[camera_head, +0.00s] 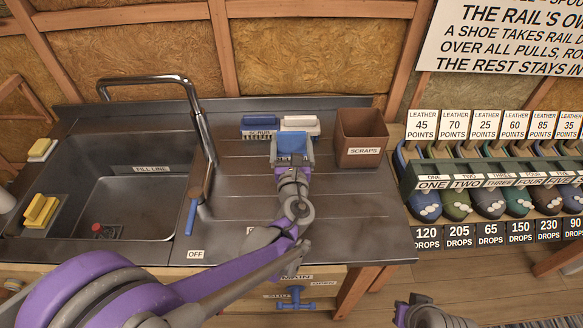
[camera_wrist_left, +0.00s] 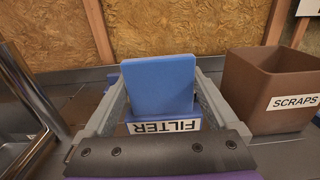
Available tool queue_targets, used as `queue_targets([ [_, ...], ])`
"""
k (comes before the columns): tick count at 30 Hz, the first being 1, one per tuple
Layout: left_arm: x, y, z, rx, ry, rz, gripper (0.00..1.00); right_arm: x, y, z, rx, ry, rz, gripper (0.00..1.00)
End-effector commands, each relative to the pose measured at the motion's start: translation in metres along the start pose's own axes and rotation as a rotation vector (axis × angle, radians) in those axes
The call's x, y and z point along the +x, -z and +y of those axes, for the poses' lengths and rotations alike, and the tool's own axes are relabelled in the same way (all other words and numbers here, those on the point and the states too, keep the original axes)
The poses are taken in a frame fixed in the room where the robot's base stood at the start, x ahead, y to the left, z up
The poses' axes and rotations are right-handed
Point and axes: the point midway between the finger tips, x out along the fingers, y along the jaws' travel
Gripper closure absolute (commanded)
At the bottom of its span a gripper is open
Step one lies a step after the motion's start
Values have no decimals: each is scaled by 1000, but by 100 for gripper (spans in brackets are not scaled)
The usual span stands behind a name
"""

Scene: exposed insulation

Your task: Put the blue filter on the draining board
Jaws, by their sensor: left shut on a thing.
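The blue filter (camera_head: 292,142) is a blue block between the fingers of my left gripper (camera_head: 291,152), over the back part of the draining board (camera_head: 345,205). In the left wrist view the filter (camera_wrist_left: 160,85) stands upright between the two grey fingers (camera_wrist_left: 160,110), with a FILTER label below it. I cannot tell whether its base touches the board. The draining board is the dark grooved metal right of the sink. Part of my right gripper (camera_head: 421,300) shows at the bottom edge of the head view; its fingers are unclear.
The sink (camera_head: 130,195) with a curved tap (camera_head: 200,130) is at the left. A brown SCRAPS bin (camera_head: 361,140) stands right of the filter. A blue SCRUB brush (camera_head: 257,122) and a white brush (camera_head: 300,122) are behind. The board's front right is clear.

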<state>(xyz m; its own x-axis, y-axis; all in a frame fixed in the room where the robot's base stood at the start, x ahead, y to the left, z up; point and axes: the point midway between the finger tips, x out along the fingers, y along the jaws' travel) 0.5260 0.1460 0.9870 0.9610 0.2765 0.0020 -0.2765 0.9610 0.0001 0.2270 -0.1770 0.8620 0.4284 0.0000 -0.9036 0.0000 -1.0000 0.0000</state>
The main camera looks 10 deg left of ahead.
Motion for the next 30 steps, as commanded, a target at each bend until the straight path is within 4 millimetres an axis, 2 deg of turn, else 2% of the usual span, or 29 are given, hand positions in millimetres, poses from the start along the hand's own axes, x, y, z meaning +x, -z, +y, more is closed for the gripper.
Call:
queue_targets([
  [1,0,11,0,0,0,0,65,2,-2,0,0,0,-1,100],
  [3,0,20,0,0,0,0,65,4,-2,0,0,0,-1,100],
  [8,0,35,0,0,0,0,65,6,-4,0,0,0,-2,100],
  [14,0,62,0,0,0,1,65,11,-7,0,0,0,-4,100],
  [27,0,70,0,0,0,1,65,15,-9,0,0,0,-6,100],
  [28,0,69,0,-1,0,1,3,14,-9,0,0,0,-5,100],
  [30,0,68,0,-1,0,1,0,14,-9,0,0,0,-5,100],
])
